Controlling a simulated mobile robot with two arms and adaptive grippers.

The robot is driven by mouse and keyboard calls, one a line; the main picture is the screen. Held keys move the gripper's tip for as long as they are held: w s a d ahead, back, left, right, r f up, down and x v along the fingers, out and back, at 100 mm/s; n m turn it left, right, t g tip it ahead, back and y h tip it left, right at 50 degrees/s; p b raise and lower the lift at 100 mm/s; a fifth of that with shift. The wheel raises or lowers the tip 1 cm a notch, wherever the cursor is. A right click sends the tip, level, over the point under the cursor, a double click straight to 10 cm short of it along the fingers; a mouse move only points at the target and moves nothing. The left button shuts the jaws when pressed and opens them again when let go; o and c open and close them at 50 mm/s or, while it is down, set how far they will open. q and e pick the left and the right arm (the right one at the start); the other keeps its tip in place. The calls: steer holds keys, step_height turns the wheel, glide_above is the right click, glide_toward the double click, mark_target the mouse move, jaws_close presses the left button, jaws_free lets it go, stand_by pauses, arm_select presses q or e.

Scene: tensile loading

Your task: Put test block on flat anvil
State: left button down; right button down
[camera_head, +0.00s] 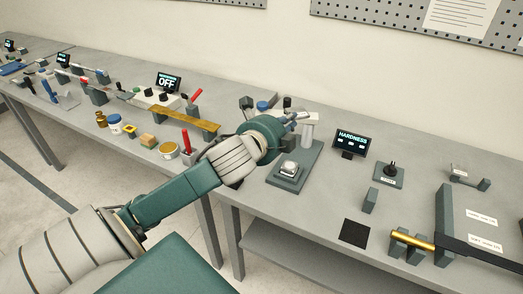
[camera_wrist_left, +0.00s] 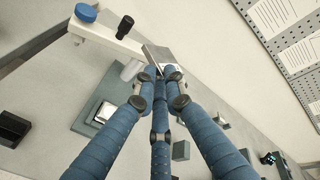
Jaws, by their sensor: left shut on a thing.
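My left gripper (camera_head: 294,121) is at the upper part of the hardness tester. In the left wrist view its fingers (camera_wrist_left: 163,78) close on a flat grey metal piece, which looks like the test block (camera_wrist_left: 158,53); the fingers partly hide it. The tester's pale arm, with a blue knob (camera_wrist_left: 86,13) and a black handle (camera_wrist_left: 125,27), is close beside the held piece. A silvery anvil (camera_head: 289,168) sits on the tester's dark base (camera_head: 290,186), below and apart from the gripper. It also shows in the left wrist view (camera_wrist_left: 103,112). My right gripper is not in view.
A HARDNESS display (camera_head: 353,142) stands right of the tester. A pale upright (camera_head: 308,133) is close to the gripper. A small grey block (camera_head: 370,199), a black mat (camera_head: 354,233) and a brass bar (camera_head: 412,240) are on the right. Bare bench lies between them.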

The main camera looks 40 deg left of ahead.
arm_select(q)
steer(key=shift+s+a+f+b, duration=0.1)
steer(key=shift+f+b, duration=0.1)
steer(key=shift+f, duration=4.8)
steer(key=shift+a+f+b, duration=0.1)
steer(key=shift+f+b, duration=0.05)
steer(key=shift+f, duration=4.8)
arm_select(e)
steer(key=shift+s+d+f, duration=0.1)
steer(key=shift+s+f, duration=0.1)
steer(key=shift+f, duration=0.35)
arm_select(q)
steer(key=c, duration=1.8)
jaws_free()
